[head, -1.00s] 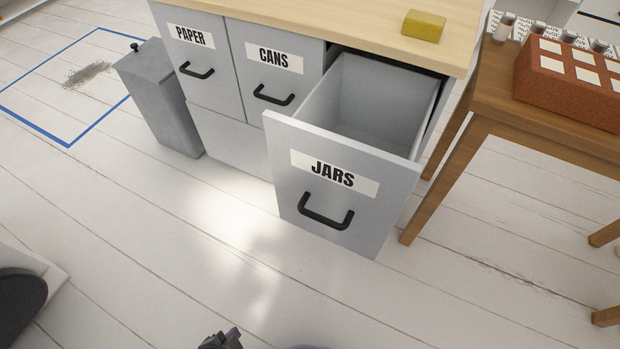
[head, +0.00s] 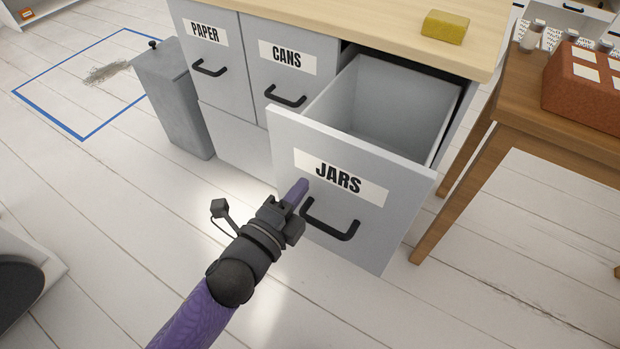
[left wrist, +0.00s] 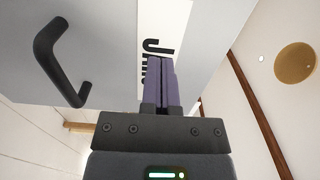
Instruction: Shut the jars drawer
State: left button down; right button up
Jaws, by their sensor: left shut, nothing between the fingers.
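The jars drawer (head: 385,205) is pulled well out of the cabinet and looks empty inside. Its grey front carries a white JARS label and a black handle (head: 331,222). My left gripper (head: 298,190) is shut and empty, its purple fingers pointing at the drawer front, left of the label and just above the handle's left end. In the left wrist view the fingers (left wrist: 161,78) overlap the label (left wrist: 150,25), and the handle (left wrist: 50,65) is to their left. I cannot tell whether the fingertips touch the front. My right gripper is not in view.
The PAPER drawer (head: 215,75) and CANS drawer (head: 310,90) are closed. A yellow sponge-like block (head: 445,26) lies on the cabinet top. A wooden table (head: 520,110) with a red-brown box (head: 585,85) stands close on the right. A grey bin (head: 175,100) stands left.

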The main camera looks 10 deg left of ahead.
aim_at(317, 167)
pick_arm(q)
jog(key=x, duration=0.2)
jog(key=shift+w+d+f+b, duration=0.1)
jog(key=shift+w+f+b, duration=0.05)
jog(key=shift+w+b, duration=0.2)
jog(key=shift+w+d, duration=0.15)
jog(key=shift+w, duration=0.2)
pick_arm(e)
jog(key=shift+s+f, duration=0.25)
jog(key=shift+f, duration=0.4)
